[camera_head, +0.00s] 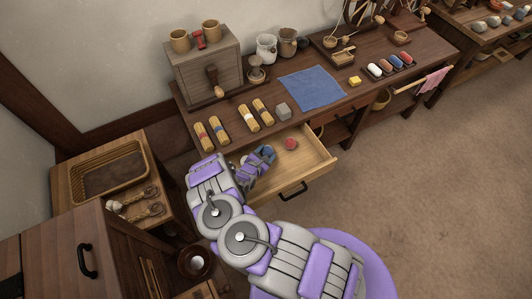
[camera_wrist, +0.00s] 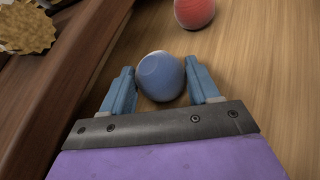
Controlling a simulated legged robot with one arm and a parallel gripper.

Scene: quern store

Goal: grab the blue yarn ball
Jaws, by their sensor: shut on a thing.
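The blue yarn ball (camera_wrist: 160,77) sits between the two blue fingers of my gripper (camera_wrist: 159,69) in the wrist view, low over or on the wooden drawer floor. I cannot tell whether it touches the floor. My gripper is shut on it. In the head view my gripper (camera_head: 265,156) reaches into the open drawer (camera_head: 312,158) at its left part. The ball is hard to tell apart from the fingers there.
A red ball (camera_head: 290,143) lies in the drawer, just beyond my gripper; it also shows in the wrist view (camera_wrist: 194,12). A cabinet with a basket (camera_head: 110,168) stands left.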

